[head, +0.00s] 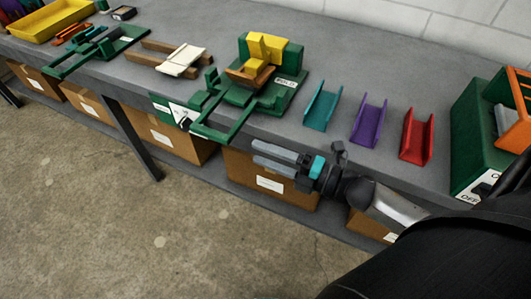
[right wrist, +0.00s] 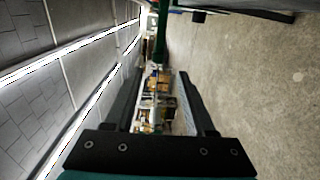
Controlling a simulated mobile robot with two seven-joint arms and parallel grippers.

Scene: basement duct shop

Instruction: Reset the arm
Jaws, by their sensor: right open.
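My right arm comes in from the lower right of the head view. Its gripper (head: 277,160) is in front of the grey bench's front edge, pointing left, with nothing between its fingers. In the right wrist view the two dark fingers of the right gripper (right wrist: 160,80) stand well apart with empty space between them. My left gripper does not show in either view.
Cardboard boxes (head: 265,180) stand below. The concrete floor (head: 120,215) is clear.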

